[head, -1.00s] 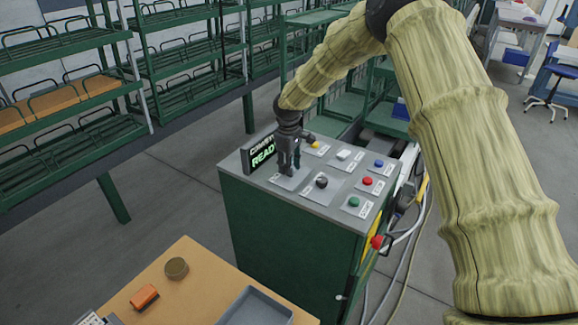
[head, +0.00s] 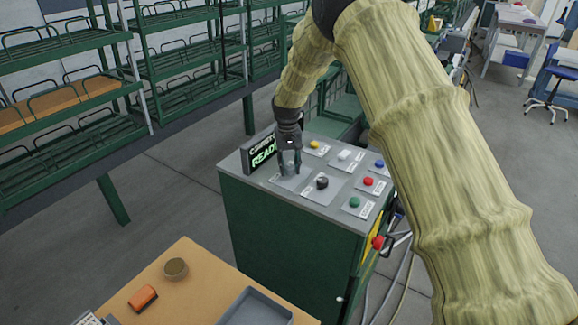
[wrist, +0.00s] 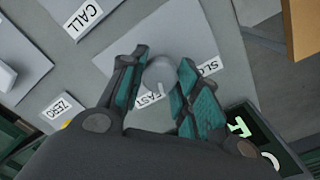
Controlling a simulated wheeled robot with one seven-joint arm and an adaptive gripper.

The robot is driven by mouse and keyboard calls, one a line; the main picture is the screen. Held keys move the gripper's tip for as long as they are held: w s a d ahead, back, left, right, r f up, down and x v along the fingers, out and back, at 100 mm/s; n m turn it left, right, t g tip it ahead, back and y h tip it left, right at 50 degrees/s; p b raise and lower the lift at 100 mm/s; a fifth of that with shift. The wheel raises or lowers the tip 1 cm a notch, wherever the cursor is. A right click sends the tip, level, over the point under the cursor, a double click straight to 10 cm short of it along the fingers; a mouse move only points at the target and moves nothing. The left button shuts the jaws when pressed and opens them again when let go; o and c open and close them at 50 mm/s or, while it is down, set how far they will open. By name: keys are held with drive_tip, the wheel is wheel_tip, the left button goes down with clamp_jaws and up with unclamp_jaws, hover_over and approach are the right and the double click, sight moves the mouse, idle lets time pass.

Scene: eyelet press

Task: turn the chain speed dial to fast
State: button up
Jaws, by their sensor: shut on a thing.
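The chain speed dial (wrist: 158,76) is a round grey knob in the middle of the wrist view. The FAST label (wrist: 151,99) lies beside it, and the SLOW label (wrist: 210,66) is partly covered by a finger. My gripper (wrist: 160,66) points down and is shut on the dial, one finger on each side. I cannot tell clearly which label the dial's mark points at. In the head view my gripper (head: 289,171) stands over the panel's left plate, and its fingers hide the dial there.
The READY display (head: 263,153) stands close to the left of my gripper. A black knob (head: 322,182) is just to the right. Yellow (head: 315,145), white (head: 344,155), blue (head: 380,163), red (head: 368,181) and green (head: 354,202) buttons share the panel. An orange table (head: 200,294) is in front.

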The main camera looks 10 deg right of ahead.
sight(288, 166)
drive_tip(key=shift+r+m, duration=0.1)
drive_tip(key=shift+m, duration=1)
drive_tip(key=o, duration=1.1)
drive_tip(key=shift+c, duration=0.2)
wheel_tip(288, 166, up, 12)
drive_tip(key=shift+a, duration=0.2)
drive_tip(key=shift+w, duration=0.1)
